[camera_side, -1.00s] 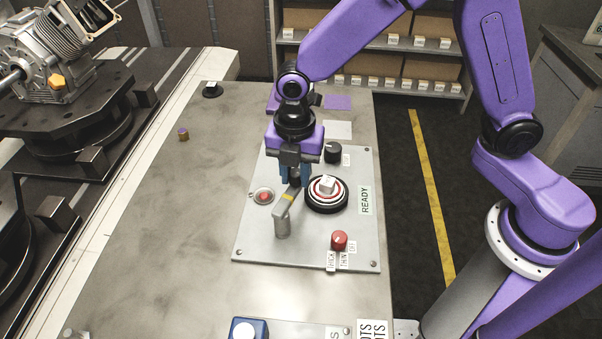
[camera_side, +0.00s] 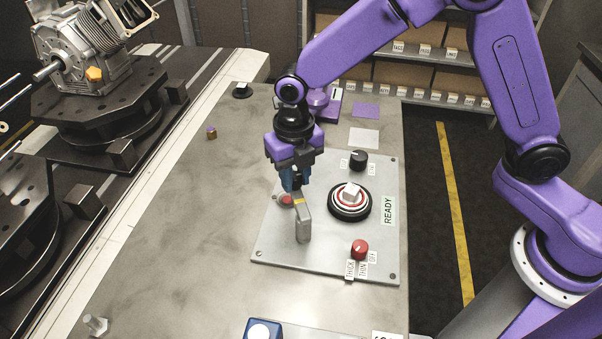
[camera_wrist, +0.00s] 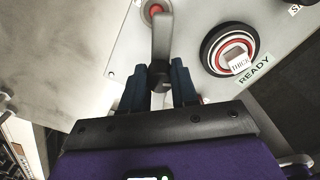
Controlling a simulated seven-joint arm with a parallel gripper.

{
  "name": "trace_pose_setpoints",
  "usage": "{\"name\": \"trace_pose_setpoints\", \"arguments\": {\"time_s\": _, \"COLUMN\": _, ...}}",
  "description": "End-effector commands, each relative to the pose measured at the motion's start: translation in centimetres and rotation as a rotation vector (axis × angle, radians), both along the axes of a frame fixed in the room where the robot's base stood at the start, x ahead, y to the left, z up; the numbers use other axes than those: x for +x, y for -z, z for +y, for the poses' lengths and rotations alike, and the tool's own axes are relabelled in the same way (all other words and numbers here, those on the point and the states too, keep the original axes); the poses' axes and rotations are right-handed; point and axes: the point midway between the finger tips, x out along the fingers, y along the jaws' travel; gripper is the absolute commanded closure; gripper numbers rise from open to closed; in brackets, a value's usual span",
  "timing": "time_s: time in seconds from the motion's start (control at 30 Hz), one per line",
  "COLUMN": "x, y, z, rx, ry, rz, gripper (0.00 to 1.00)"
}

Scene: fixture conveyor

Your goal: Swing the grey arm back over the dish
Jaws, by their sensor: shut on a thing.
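The dish (camera_side: 335,213) is black-rimmed with red and white rings and holds a white block (camera_side: 351,191), whose label reads THICK in the wrist view (camera_wrist: 239,65). My gripper (camera_side: 294,186) is shut on the black knob (camera_wrist: 159,78) at the arm's free end, blue fingers on both sides. The knob is mostly hidden in the side view.
A black knob (camera_side: 358,159) and a red knob (camera_side: 359,250) stand on the panel, right of the grey arm. A READY label (camera_side: 388,211) lies right of the dish. A blue box (camera_side: 262,330) sits at the front. The table left of the panel is mostly clear.

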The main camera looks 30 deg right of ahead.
Motion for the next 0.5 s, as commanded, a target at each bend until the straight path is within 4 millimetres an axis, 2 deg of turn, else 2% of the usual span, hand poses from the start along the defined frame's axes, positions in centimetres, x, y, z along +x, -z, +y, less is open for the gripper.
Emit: {"name": "trace_pose_setpoints", "arguments": {"time_s": 0.5, "x": 0.35, "y": -0.18, "z": 0.65, "rx": 0.006, "ry": -0.087, "rz": -0.006, "gripper": 1.0}}
